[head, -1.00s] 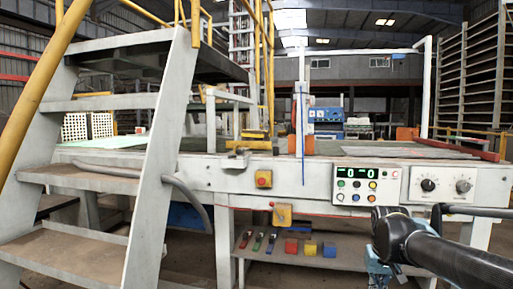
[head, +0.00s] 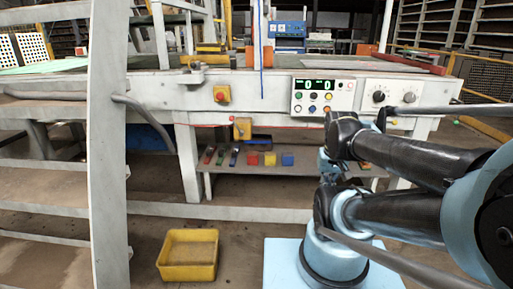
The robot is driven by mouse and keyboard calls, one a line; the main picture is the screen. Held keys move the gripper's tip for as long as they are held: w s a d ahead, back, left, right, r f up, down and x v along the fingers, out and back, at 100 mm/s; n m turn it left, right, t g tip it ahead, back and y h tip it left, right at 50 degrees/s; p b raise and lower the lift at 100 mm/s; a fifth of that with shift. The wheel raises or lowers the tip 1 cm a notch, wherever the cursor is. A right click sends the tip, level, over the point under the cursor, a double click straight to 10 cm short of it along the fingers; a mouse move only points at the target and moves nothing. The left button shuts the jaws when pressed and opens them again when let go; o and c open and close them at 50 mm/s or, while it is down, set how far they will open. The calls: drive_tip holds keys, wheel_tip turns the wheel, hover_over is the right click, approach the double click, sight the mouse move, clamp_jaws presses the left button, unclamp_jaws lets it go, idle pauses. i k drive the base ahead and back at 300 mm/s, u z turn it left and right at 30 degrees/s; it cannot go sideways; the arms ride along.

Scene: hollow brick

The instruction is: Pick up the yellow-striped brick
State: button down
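I cannot make out a yellow stripe on any brick. Two pale hollow bricks with rows of holes stand at the far left, behind the stairs: one brick (head: 34,48) shows most of its face, the other brick (head: 8,53) is cut by the picture edge. My black and light-blue arm fills the right side, folded back on itself. My gripper (head: 328,165) seems to be at its far end, in front of the low shelf and far from the bricks. Its fingers cannot be made out, and nothing held is visible.
A long grey machine table (head: 160,92) crosses the view, with a control panel (head: 323,95). Metal stairs (head: 107,150) block the left. A yellow bin (head: 188,256) is on the floor. A low shelf (head: 230,183) holds small coloured blocks.

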sight(205, 48)
drive_tip(key=z, duration=1.2)
drive_tip(key=i, duration=1.7)
drive_tip(key=u, duration=2.75)
